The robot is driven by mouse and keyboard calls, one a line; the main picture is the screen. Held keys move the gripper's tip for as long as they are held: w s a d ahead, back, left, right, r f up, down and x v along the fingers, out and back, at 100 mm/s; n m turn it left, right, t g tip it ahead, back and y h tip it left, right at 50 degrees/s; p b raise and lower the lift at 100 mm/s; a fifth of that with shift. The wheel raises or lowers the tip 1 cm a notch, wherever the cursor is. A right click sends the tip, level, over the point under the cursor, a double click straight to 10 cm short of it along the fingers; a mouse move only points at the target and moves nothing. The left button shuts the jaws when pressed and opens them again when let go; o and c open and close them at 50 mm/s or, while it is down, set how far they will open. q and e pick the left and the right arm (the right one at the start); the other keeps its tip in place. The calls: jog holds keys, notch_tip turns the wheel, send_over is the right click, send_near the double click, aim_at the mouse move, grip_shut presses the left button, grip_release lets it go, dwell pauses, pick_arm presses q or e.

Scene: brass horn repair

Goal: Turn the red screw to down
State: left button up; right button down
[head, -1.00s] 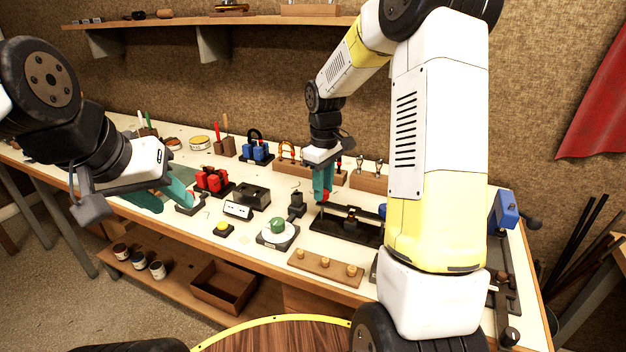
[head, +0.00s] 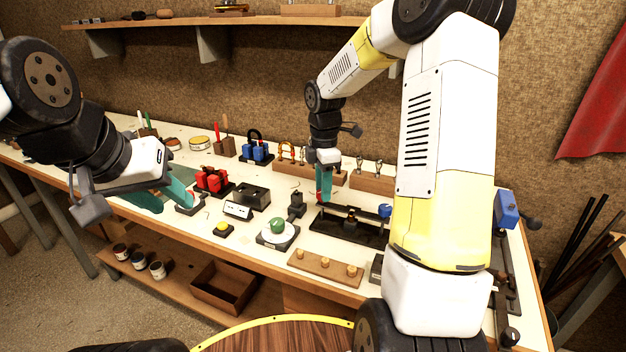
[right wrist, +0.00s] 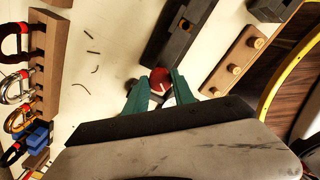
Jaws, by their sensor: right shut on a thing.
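The red screw (right wrist: 159,80) has a round red head with a white line across it, slanting in the right wrist view. It sits between the green fingertips of my right gripper (right wrist: 154,90), which is shut on it. In the head view my right gripper (head: 323,190) points down beside the left end of a long black fixture (head: 348,225), and its fingers mostly hide the screw. My left gripper (head: 163,198) is at the left of the bench, with its teal fingers apart.
A green object on a scale (head: 278,229) and a wooden strip with pegs (head: 325,266) stand in front. Red clamps (head: 211,180) and a black block (head: 251,194) lie to the left. Wooden racks with shackles (head: 372,179) stand behind. Thin loose pieces (right wrist: 92,52) lie on the bench.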

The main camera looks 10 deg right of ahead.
jog(key=n, duration=0.3)
jog(key=shift+w+n, duration=0.1)
jog(key=shift+n, duration=2.1)
jog(key=c, duration=1.1)
grip_release()
jog(key=shift+o, duration=0.2)
notch_tip(320, 180, up, 8)
jog(key=shift+f, duration=0.2)
jog(key=shift+r, duration=0.1)
